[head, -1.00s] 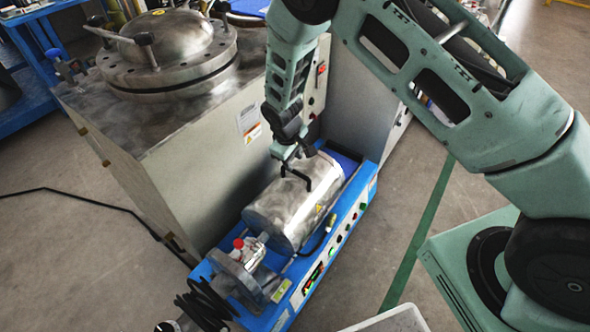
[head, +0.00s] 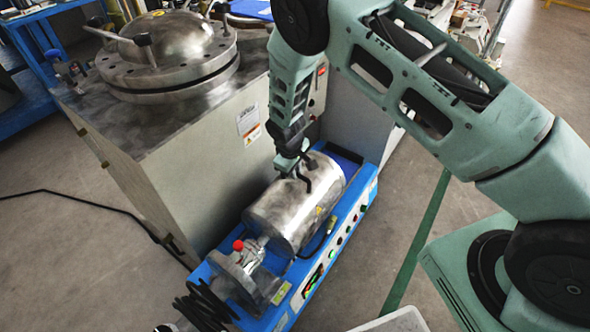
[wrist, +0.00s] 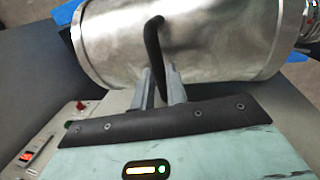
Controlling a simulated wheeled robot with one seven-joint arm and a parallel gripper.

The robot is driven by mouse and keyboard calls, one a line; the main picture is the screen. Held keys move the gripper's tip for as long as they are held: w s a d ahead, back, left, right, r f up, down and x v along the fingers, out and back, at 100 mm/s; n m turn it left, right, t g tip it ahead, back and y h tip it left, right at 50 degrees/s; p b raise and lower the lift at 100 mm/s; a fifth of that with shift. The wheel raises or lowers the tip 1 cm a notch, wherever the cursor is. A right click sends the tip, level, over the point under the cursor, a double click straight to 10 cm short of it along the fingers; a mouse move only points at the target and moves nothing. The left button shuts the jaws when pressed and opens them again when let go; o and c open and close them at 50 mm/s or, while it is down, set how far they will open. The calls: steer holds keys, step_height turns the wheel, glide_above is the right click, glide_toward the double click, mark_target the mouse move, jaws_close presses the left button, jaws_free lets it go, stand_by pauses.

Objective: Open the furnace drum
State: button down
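The furnace drum (head: 292,208) is a shiny metal cylinder lying in a blue base, with its curved top closed. It also fills the upper part of the wrist view (wrist: 215,40). A bent black handle (wrist: 154,40) stands out from its curved side; in the head view part of it (head: 306,184) shows beside my gripper. My gripper (head: 291,168) is lowered over the drum at the handle. In the wrist view its two grey fingers (wrist: 160,84) are apart, one on each side of the handle bar. I cannot tell whether they press on it.
The blue base (head: 345,222) has buttons and a display on its front. A red-knobbed metal fitting (head: 240,262) stands at the drum's left end. A large grey cabinet (head: 185,150) with a domed vessel (head: 165,50) stands close behind. Bare floor lies in front.

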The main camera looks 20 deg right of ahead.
steer(key=w+d+b, duration=0.3)
steer(key=w+d, duration=0.5)
steer(key=d, duration=0.3)
steer(key=w+d+b, duration=0.3)
steer(key=w+d, duration=0.5)
steer(key=d, duration=0.3)
steer(key=c, duration=1.4)
jaws_free()
steer(key=shift+r, duration=0.15)
step_height(320, 180, up, 17)
steer(key=s+a+p, duration=0.2)
steer(key=shift+a+p, duration=0.35)
steer(key=shift+p, duration=0.05)
